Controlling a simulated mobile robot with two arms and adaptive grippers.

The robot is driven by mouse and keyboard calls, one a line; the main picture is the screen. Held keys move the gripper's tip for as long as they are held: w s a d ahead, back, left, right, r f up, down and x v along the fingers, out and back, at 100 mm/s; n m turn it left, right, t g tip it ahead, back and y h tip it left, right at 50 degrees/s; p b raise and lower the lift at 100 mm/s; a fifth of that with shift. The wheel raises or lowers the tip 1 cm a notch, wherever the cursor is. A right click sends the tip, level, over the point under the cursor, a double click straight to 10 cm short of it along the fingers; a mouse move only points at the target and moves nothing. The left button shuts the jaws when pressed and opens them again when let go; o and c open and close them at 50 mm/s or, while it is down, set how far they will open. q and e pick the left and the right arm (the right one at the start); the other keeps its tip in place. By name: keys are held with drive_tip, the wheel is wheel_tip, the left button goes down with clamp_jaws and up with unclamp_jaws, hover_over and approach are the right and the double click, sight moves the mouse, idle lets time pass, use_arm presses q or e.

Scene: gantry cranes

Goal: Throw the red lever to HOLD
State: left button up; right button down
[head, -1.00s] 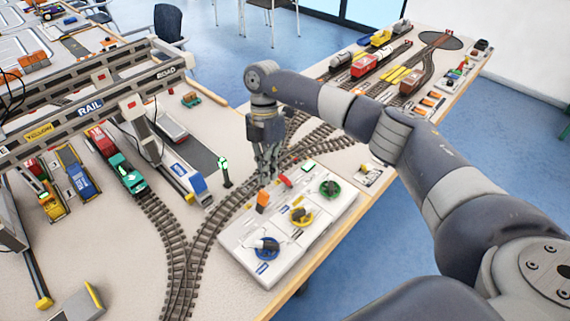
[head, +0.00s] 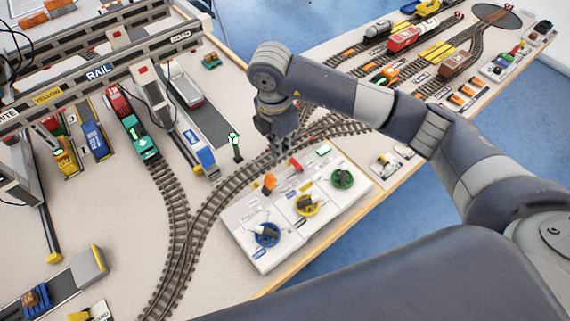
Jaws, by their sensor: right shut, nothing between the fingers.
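The white control panel (head: 262,209) lies at the table's near edge in the head view. The small red lever (head: 295,164) is at its far side, between an orange lever (head: 268,183) and a green button (head: 323,150). My right gripper (head: 284,152) is shut and empty, pointing down just behind and left of the red lever. I cannot tell whether the fingers touch it. The lever's base and the lettering near it are too small or hidden to read. My left gripper is not in view.
Blue (head: 267,234), yellow (head: 306,204) and green (head: 342,178) dials sit on the panel. A green signal post (head: 235,146) stands behind the curved track (head: 207,214).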

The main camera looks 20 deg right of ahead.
sight(295, 162)
drive_tip(key=f, duration=0.3)
drive_tip(key=f+p, duration=0.1)
drive_tip(key=f, duration=0.2)
drive_tip(key=f+p, duration=0.1)
drive_tip(key=f, duration=0.2)
drive_tip(key=shift+w+d, duration=0.15)
drive_tip(key=shift+d, duration=0.25)
drive_tip(key=shift+f, duration=0.5)
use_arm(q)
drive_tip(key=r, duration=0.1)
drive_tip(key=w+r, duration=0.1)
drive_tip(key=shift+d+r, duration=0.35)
